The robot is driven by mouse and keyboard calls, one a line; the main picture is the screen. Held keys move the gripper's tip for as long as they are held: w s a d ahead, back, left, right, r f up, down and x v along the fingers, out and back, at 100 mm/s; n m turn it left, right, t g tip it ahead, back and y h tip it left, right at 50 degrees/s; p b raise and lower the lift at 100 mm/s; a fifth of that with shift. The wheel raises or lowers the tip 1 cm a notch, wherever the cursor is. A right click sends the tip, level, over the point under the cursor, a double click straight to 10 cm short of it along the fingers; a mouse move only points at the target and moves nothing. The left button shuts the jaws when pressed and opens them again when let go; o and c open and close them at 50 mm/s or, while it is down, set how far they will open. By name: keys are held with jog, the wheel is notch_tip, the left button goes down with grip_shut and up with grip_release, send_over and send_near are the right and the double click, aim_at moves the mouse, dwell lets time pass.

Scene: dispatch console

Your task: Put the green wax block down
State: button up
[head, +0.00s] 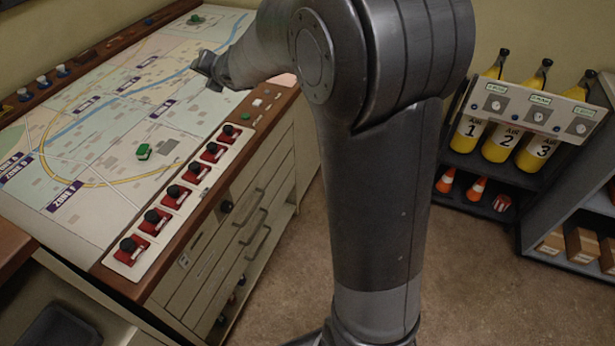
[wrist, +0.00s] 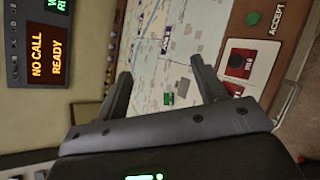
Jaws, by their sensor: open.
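A small green block (head: 144,152) rests on the map table (head: 60,130), near the row of red switches. Another small green piece (head: 196,19) lies at the far end of the map. I cannot tell from their look which is the wax block. My gripper (head: 207,70) is above the far right part of the map, open. In the wrist view its two fingers (wrist: 160,68) are spread with nothing held. A green piece (wrist: 168,98) shows on the map beyond the gap between them; I cannot tell which of the two it is.
A row of red switch units (head: 173,196) lines the table's right edge, above drawers (head: 235,235). In the wrist view there is a green button (wrist: 253,18) and a lit display (wrist: 50,55) reading NO CALL READY. Yellow bottles (head: 500,140) stand on a rack at right. Much map is bare.

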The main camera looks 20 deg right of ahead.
jog(key=s+d+r+m+g+h, duration=0.1)
jog(key=s+d+r+m+h, duration=0.2)
jog(key=s+d+m, duration=0.35)
jog(key=s+d+r+m+g+h, duration=0.1)
jog(key=s+d+r+m+h, duration=0.15)
jog(key=s+m, duration=0.7)
jog(key=s+f+m+g+y, duration=0.1)
jog(key=s+f+m+g, duration=0.1)
jog(key=s+m, duration=0.5)
jog(key=s+f+m+g+y, duration=0.1)
jog(key=s+m, duration=0.5)
jog(key=s, duration=1.1)
notch_tip(320, 180, down, 3)
jog(key=shift+r+m+g, duration=0.2)
jog(key=shift+m+g, duration=0.2)
jog(key=shift+g, duration=0.4)
